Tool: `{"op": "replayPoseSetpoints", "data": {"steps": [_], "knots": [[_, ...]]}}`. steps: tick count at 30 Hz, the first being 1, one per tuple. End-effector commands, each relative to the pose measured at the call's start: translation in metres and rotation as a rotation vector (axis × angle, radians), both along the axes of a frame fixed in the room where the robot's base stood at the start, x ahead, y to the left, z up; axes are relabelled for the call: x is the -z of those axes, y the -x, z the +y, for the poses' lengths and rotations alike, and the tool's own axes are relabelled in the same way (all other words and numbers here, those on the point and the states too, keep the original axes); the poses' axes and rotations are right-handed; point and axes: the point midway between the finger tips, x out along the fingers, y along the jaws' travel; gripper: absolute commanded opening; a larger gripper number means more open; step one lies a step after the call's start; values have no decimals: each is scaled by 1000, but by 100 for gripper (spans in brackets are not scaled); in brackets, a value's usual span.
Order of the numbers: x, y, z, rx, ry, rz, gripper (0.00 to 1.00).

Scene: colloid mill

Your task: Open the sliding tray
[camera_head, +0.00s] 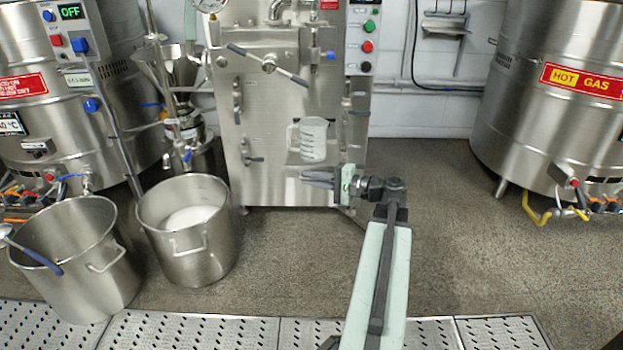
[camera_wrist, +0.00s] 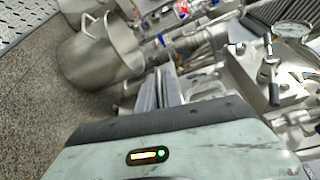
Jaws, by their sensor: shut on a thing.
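The sliding tray (camera_head: 296,157) shows in the head view as a small steel ledge low on the front of the steel mill cabinet (camera_head: 265,185). A clear measuring jug (camera_head: 314,140) stands at it. My gripper (camera_head: 305,180) reaches in from the right, just below the jug, with its fingers pointing left. The fingers are close together and shut on the tray's front part. The exact contact is too small to make out. The gripper's fingers also show in the wrist view (camera_wrist: 160,84), against blurred steel.
A steel pot with white contents (camera_head: 187,240) and an empty pot with a ladle (camera_head: 75,255) stand at the left. Large kettles flank the mill at left (camera_head: 90,150) and right (camera_head: 545,125). The floor right of my arm is clear.

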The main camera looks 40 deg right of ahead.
Motion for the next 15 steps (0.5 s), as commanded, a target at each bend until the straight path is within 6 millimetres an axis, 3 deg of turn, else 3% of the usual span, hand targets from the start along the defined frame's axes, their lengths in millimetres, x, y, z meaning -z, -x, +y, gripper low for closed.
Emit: {"op": "replayPoseSetpoints", "data": {"steps": [1, 3, 4, 15], "knots": [[1, -1, 4, -10, 1, 3, 0], [1, -1, 4, -10, 1, 3, 24], [1, -1, 4, -10, 1, 3, 31], [-1, 5, -1, -3, 0, 0, 31]]}}
